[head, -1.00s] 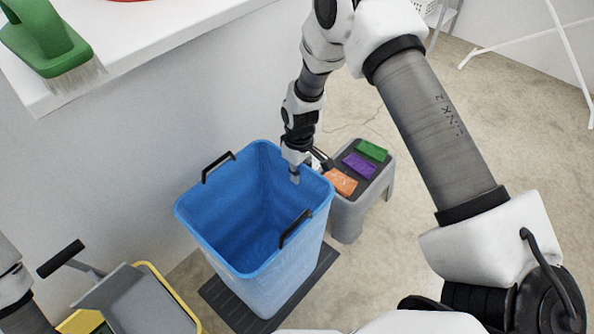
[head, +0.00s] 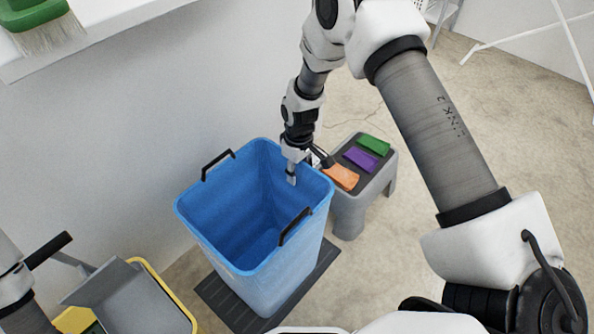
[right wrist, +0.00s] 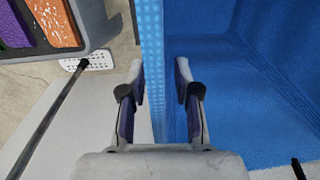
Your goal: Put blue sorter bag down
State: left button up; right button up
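The blue sorter bag (head: 265,284) is a tall open-topped blue bin with two black handles. It stands upright over a dark slatted mat (head: 213,298) by the wall, and its inside looks empty. My right gripper (head: 300,172) is at the bag's far right rim. In the right wrist view my right gripper (right wrist: 160,85) has its fingers apart, one on each side of the blue wall (right wrist: 152,90), with a visible gap on the inner side. Only part of my left arm shows at the left edge; its gripper is out of the picture.
A grey stool (head: 348,215) with orange, purple and green pieces stands just right of the bag. A grey dustpan (head: 135,300) and a yellow-rimmed container (head: 72,320) are at lower left. A white table (head: 110,30) holds a green brush (head: 40,15). Floor to the right is open.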

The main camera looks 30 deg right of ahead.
jog(key=shift+r, duration=0.1)
notch_tip(320, 180, up, 12)
jog(key=p, duration=0.4)
jog(key=shift+d+p, duration=0.25)
jog(key=shift+p, duration=0.05)
jog(key=shift+w, duration=0.1)
